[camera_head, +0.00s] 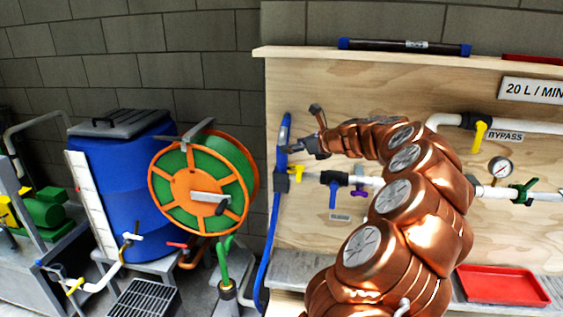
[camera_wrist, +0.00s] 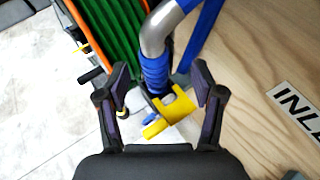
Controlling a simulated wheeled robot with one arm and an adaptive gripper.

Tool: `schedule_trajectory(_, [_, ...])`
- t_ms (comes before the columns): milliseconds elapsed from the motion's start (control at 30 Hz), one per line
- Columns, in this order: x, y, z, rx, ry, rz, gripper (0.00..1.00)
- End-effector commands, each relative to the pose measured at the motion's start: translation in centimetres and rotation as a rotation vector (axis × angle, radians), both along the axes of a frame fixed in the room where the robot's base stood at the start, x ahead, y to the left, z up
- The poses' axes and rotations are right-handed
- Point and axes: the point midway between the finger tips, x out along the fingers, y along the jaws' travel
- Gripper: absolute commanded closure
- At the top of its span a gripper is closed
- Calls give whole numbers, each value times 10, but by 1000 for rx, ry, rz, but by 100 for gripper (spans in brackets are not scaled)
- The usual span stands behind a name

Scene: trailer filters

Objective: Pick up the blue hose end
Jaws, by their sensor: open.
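The blue hose (camera_head: 274,215) runs up the left edge of the plywood panel in the head view. Its upper part (camera_head: 284,132) stands beside my gripper (camera_head: 300,147). In the wrist view a ribbed blue section (camera_wrist: 155,73) joins a curved grey pipe, and a yellow fitting (camera_wrist: 175,110) sits just below it. My gripper (camera_wrist: 160,82) is open, with one finger on each side of the blue section. No contact between fingers and hose can be made out. The lower end of the blue section is partly hidden behind the yellow fitting.
A green hose reel (camera_head: 175,190) with an orange rim and a blue barrel (camera_head: 125,200) stand left. White piping with a blue-handled valve (camera_head: 333,190) runs across the panel. A red tray (camera_head: 500,285) lies lower right. A black and blue tube (camera_head: 405,46) lies on the top shelf.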

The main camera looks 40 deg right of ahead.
Motion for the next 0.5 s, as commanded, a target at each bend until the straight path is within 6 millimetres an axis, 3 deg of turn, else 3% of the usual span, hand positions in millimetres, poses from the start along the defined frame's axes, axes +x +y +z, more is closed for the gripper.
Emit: schedule_trajectory(500, [48,8,-20,-1,0,2,32])
